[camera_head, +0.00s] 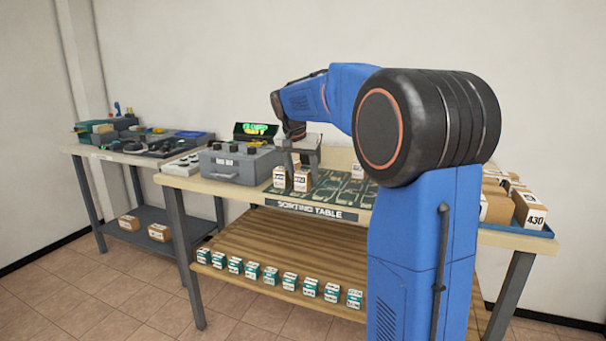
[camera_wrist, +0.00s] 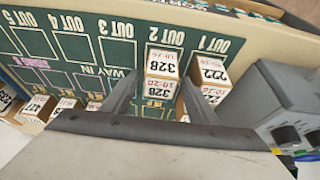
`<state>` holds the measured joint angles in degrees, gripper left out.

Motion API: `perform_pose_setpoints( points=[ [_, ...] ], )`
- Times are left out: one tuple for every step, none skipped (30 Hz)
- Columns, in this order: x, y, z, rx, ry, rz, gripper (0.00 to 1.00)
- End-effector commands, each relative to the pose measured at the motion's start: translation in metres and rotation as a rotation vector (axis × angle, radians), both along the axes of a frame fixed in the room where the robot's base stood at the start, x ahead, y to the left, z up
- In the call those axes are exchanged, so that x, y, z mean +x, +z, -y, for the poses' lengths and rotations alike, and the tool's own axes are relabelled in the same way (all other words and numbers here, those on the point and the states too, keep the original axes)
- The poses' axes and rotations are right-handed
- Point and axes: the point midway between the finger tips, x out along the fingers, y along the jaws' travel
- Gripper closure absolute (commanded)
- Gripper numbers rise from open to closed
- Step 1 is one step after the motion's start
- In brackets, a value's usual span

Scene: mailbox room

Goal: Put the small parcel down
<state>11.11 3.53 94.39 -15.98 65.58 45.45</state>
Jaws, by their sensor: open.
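The small parcel marked 328 (camera_wrist: 162,72) is a brown box with white labels. It stands upright on the green sorting mat, by the printed OUT 2, in the wrist view. My gripper (camera_wrist: 155,92) is open, with one finger on each side of this parcel; whether either finger touches it I cannot tell. A parcel marked 222 (camera_wrist: 212,78) stands beside it to the right, by OUT 1. In the head view the two parcels show at the front of the sorting table, the 328 one (camera_head: 301,181) under my gripper (camera_head: 302,160).
A grey box with dark knobs (camera_head: 238,163) stands close to the left of the parcels. A blue tray of parcels (camera_head: 535,230) is at the table's right end. Several parcels line the lower shelf (camera_head: 290,240). Much of the mat (camera_wrist: 75,45) is clear.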

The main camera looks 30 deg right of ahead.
Motion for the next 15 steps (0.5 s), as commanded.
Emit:
perform_pose_setpoints(
  points=[
    [0.0,0.001,0.0,0.0,0.0,0.0,0.46],
    [0.0,0.002,0.0,0.0,0.0,0.0,0.46],
    [0.0,0.004,0.0,0.0,0.0,0.001,0.46],
    [0.0,0.006,-0.001,0.0,0.001,0.003,0.46],
    [-0.001,0.009,-0.002,0.0,0.001,0.003,0.46],
    [-0.002,0.013,-0.003,0.0,0.001,0.003,0.46],
    [-0.003,0.017,-0.005,0.0,0.001,0.003,0.46],
    [-0.004,0.021,-0.006,0.0,0.001,0.003,0.46],
    [-0.006,0.028,-0.009,-0.001,0.001,0.004,0.46],
    [-0.007,0.034,-0.01,-0.001,0.001,0.004,0.46],
    [-0.008,0.039,-0.012,-0.001,0.001,0.004,0.46],
    [-0.01,0.046,-0.015,-0.001,0.001,0.004,0.46],
    [-0.011,0.052,-0.016,0.0,0.001,0.003,0.46],
    [-0.013,0.057,-0.018,-0.001,0.001,0.004,0.46],
    [-0.015,0.064,-0.02,0.0,0.001,0.003,0.46]
  ],
)
